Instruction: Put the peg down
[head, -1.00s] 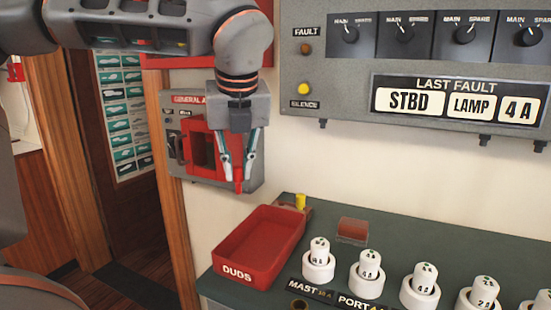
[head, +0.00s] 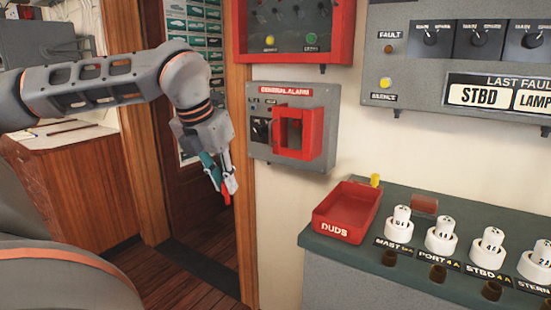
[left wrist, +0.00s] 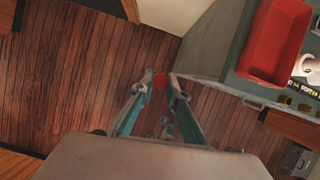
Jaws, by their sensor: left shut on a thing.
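My left gripper (head: 221,183) is shut on a small red peg (head: 228,186), held in the air in front of the doorway, left of the general alarm box. In the left wrist view the peg (left wrist: 160,80) shows as a red end between the fingertips, with wooden floor below it. Most of the peg is hidden by the fingers. The general alarm box (head: 258,157) is grey, on the wall, with a red frame (head: 314,145) standing out from its front. My right gripper is not in view.
A dark green console top (head: 400,277) at the right bears a red DUDS tray (head: 340,231), which looks empty, and several white labelled cylinders in a row. A small yellow thing (head: 375,180) stands behind the tray. A wooden door post (head: 243,200) is close right of the gripper.

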